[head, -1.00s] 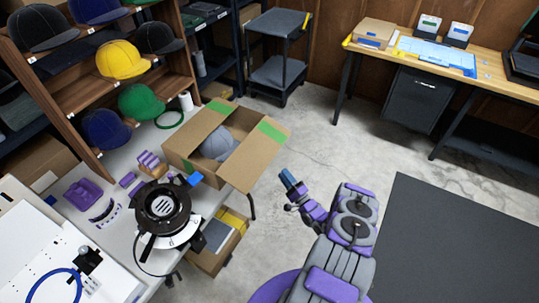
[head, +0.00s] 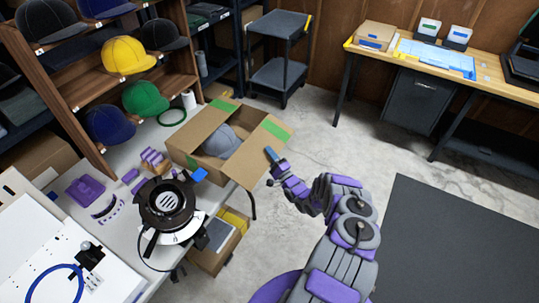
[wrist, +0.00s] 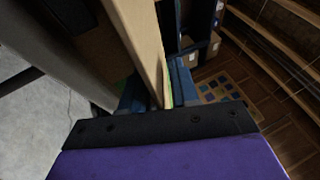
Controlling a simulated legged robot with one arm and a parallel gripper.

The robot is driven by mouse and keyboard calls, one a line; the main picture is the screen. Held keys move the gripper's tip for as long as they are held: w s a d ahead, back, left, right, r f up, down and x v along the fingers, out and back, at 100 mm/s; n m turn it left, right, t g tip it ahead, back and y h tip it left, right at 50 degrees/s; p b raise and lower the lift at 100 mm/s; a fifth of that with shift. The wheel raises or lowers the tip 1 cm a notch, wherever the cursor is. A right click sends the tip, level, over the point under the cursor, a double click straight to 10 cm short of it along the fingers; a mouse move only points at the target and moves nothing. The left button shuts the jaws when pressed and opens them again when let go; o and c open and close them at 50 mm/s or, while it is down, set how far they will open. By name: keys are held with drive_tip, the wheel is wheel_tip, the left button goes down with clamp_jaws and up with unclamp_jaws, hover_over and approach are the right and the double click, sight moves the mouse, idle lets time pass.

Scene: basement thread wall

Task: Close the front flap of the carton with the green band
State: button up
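The open brown carton (head: 192,135) stands on the table with a grey cap (head: 222,142) inside. Green band pieces show on its left flap and on its right, front flap (head: 248,157), which is folded outward toward me. My gripper (head: 271,155) is at the outer edge of this front flap. In the wrist view, the cardboard flap (wrist: 147,40) passes between the two blue fingers of my gripper (wrist: 158,88). A thin green strip shows beside the right finger. The fingers look apart, one on each side of the flap; firm contact cannot be seen.
A black round device (head: 168,207) stands on the table in front of the carton. A lower box (head: 222,240) sits under the table edge. Shelves with caps (head: 130,55) stand behind left.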

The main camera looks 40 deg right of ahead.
drive_tip(key=shift+a+r, duration=0.1)
drive_tip(key=shift+a, duration=0.05)
drive_tip(key=shift+c, duration=1.1)
drive_tip(key=shift+d+f, duration=0.25)
drive_tip(key=shift+d, duration=0.55)
clamp_jaws()
drive_tip(key=shift+a+r, duration=0.1)
drive_tip(key=shift+a, duration=0.45)
drive_tip(key=shift+d, duration=0.2)
